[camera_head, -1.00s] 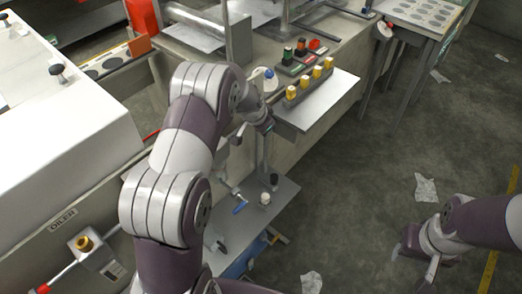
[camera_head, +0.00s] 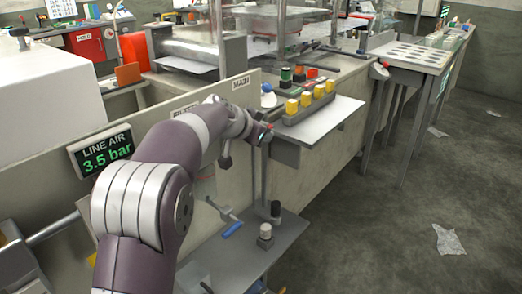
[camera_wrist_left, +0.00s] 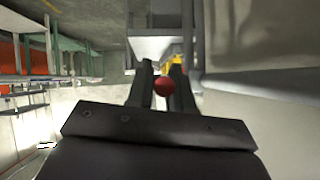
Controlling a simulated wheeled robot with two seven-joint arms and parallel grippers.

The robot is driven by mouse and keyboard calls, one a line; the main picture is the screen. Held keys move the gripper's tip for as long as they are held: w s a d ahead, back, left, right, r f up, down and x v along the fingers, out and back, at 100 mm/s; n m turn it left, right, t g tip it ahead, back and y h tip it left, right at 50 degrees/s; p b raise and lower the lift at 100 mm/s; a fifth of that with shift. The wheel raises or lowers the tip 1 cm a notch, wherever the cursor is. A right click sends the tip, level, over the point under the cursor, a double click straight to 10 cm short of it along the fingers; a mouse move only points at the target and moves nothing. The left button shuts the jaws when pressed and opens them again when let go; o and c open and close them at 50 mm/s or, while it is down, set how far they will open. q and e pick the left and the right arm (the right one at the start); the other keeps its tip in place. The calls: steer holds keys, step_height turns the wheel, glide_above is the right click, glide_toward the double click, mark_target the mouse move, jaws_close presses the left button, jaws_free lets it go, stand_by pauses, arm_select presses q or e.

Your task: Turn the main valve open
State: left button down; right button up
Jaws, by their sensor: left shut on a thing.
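A plate reading MAIN (camera_head: 241,83) is on the upper part of the bench's front panel, just above my left wrist. The main valve's body is hidden behind my arm in the head view. I cannot see how the knob joins the valve. A display (camera_head: 103,147) at left reads LINE AIR 3.5 bar. My right gripper is out of view.
A box of yellow buttons (camera_head: 307,103) sits by a pale shelf (camera_head: 325,125) just right of my left gripper. A lower grey shelf (camera_head: 275,245) holds small fittings and a blue-handled part (camera_head: 232,229). Open floor lies at right.

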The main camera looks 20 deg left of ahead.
arm_select(q)
steer(key=shift+f, duration=0.1)
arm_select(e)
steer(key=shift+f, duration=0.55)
arm_select(q)
steer(key=c, duration=1.1)
jaws_free()
steer(key=v, duration=1.2)
steer(key=shift+s+r, duration=0.2)
steer(key=shift+s, duration=0.05)
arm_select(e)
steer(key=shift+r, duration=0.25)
